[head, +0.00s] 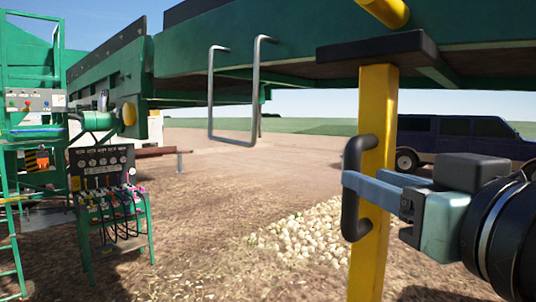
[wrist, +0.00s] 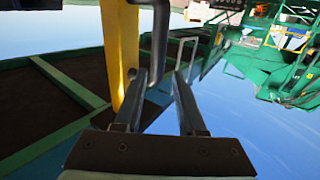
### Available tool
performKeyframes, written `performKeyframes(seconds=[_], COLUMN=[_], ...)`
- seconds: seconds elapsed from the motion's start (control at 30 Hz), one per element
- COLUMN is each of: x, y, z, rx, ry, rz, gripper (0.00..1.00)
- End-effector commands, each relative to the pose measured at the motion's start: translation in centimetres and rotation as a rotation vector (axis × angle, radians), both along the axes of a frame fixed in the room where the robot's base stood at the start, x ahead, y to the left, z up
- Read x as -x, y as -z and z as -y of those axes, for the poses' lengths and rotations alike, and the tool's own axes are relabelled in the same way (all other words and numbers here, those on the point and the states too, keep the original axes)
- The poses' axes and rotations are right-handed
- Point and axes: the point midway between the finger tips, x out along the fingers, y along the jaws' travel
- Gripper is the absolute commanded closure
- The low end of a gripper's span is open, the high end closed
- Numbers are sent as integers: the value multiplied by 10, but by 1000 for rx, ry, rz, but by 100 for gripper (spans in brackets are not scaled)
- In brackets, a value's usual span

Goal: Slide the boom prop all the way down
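The boom prop (head: 375,135) is an upright yellow post with a dark cap (head: 378,46) under the green boom (head: 270,40). A black D-shaped handle (head: 350,224) is on its left side. My gripper (head: 347,180) reaches in from the right at the handle, with one finger crossing in front of it. The wrist view is upside down; the yellow prop (wrist: 118,50) and the handle (wrist: 160,35) show there at the fingertips. My gripper (wrist: 169,75) has a gap between its fingers. Whether they touch the handle is unclear. The prop's lower end is out of view.
A grey metal loop (head: 211,95) hangs from the boom left of the prop. A lever stand (head: 100,180) with hoses and a green machine frame are at left. A pile of onions (head: 310,228) lies on the ground behind the prop. A dark vehicle (head: 455,140) is parked behind.

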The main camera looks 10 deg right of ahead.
Motion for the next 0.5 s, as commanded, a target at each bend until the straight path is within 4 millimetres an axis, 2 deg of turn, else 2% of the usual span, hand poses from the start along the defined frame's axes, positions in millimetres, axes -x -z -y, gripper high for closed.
performKeyframes(seconds=[0.03,0.2,0.33,0.5], x=[-13,-48,-69,-86], y=[-3,-3,-3,-1], z=[-2,-5,-6,-7], rx=[-1,-2,-1,-1], ry=[-4,-3,0,0], rz=[-7,-6,-3,-1], gripper=[60,60,60,60])
